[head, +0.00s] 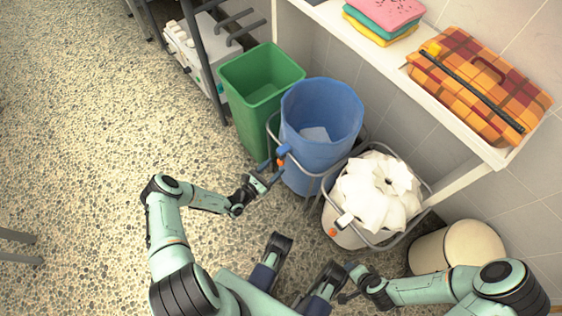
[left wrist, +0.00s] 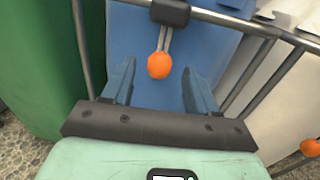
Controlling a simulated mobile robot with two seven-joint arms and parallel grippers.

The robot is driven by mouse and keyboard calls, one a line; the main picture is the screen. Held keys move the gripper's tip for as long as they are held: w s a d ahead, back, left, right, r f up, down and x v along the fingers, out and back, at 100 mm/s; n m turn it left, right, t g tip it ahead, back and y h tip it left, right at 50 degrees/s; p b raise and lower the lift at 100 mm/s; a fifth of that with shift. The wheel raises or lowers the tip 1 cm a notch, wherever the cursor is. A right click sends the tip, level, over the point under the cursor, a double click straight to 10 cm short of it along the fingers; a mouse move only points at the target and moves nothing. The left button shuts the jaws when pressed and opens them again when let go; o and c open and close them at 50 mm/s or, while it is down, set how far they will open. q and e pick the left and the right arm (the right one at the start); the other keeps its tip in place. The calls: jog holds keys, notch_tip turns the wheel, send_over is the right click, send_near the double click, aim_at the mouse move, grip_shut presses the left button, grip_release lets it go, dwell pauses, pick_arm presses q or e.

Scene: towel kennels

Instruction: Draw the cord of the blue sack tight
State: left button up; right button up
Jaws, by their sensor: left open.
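The blue sack (head: 322,110) hangs open in a grey metal frame, with a pale item inside. At its front rim is a cord lock (head: 283,150), dark in the left wrist view (left wrist: 170,12). A short double cord (left wrist: 165,40) comes out of it to an orange bead (left wrist: 159,65), also seen in the head view (head: 281,162). My left gripper (head: 270,173) is open at the sack's front. In the left wrist view its fingers (left wrist: 160,92) stand apart on either side below the bead, not touching it. My right gripper (head: 345,284) is low, away from the blue sack; its jaws are unclear.
A green bin (head: 262,85) stands left of the blue sack. A white sack (head: 350,232) stuffed with white cloth, with its own orange bead, stands at right. A shelf (head: 400,70) above holds folded towels (head: 385,18) and a plaid case (head: 478,80).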

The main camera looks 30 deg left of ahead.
pick_arm(q)
jog(key=shift+b+x, duration=0.45)
jog(key=shift+x, duration=1.8)
pick_arm(e)
jog(key=shift+w+d+f+t, duration=0.15)
jog(key=shift+w+d+f, duration=0.15)
jog(key=shift+w, duration=0.2)
jog(key=shift+w+d+f+t, duration=0.15)
jog(key=shift+w+f, duration=0.15)
jog(key=shift+w, duration=0.15)
pick_arm(q)
jog(key=shift+c, duration=0.3)
